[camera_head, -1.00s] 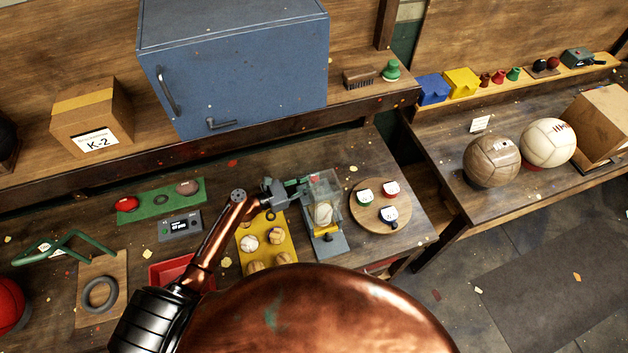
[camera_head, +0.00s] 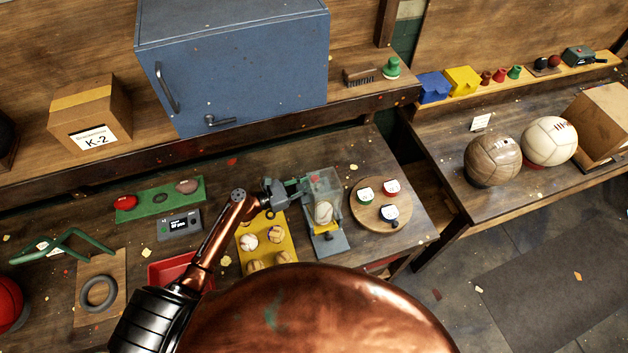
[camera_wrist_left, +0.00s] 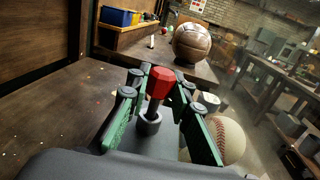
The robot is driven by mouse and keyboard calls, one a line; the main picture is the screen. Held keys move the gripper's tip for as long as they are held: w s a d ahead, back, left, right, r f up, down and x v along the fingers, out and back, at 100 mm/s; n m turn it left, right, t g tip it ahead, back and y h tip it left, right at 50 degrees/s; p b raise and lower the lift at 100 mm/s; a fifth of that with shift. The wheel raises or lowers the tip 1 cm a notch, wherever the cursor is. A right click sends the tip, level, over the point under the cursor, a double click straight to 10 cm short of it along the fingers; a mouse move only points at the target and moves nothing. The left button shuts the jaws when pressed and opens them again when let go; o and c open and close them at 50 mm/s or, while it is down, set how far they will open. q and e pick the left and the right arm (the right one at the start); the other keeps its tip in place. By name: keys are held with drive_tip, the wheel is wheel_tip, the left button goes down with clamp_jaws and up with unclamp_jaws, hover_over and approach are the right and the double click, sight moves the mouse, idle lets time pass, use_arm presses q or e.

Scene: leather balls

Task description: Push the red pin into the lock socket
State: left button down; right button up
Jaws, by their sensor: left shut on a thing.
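The red pin (camera_wrist_left: 161,83) has a red faceted head and a grey shaft, and stands slightly tilted in the left wrist view. The lower shaft meets a grey ring-shaped lock socket (camera_wrist_left: 149,123); how deep it sits I cannot tell. My left gripper (camera_wrist_left: 158,78) has its green fingers on both sides of the red head, shut on it. In the head view my left gripper (camera_head: 298,188) is at the left side of a clear case (camera_head: 324,183) holding a white ball (camera_head: 323,212). My right gripper is not in view.
A yellow tray (camera_head: 246,240) with several balls lies left of the case. A round wooden board (camera_head: 372,223) with three small items is on its right. A blue cabinet (camera_head: 235,70) stands behind. Bare tabletop lies behind the case.

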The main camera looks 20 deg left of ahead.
use_arm(q)
drive_tip(key=shift+f+b, duration=0.6)
drive_tip(key=shift+f, duration=0.2)
idle(0.6)
drive_tip(key=c, duration=1.7)
unclamp_jaws()
drive_tip(key=shift+o, duration=0.2)
drive_tip(key=shift+d+f, duration=0.1)
drive_tip(key=v, duration=1.2)
